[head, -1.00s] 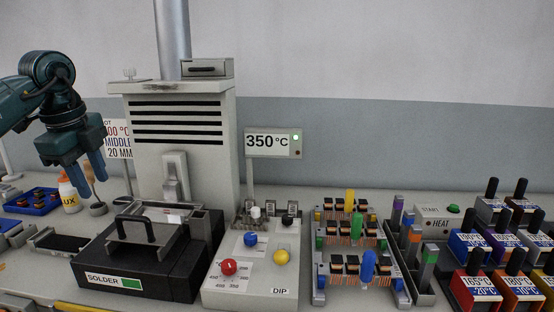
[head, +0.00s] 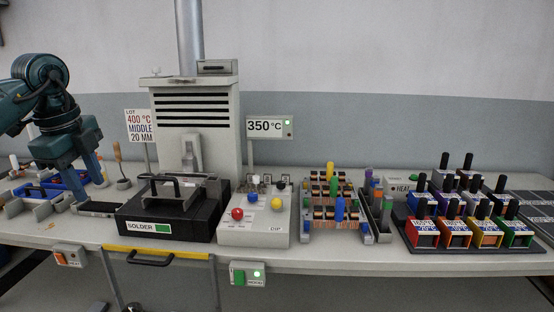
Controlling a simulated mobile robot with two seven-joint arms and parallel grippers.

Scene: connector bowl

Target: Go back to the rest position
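My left gripper (head: 86,180) hangs at the left of the head view, fingers pointing down. Its two blue fingers are apart with nothing seen between them. It is over the left end of the bench, left of the black solder pot (head: 170,222) and near the blue tray (head: 68,182). Part of the tray is hidden behind the fingers. My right gripper is not in view.
A control box (head: 262,232) with coloured knobs stands right of the solder pot. Further right are a connector rack (head: 345,222) and several coloured blocks with black handles (head: 485,232). A yellow-edged drawer (head: 160,252) is below the bench front.

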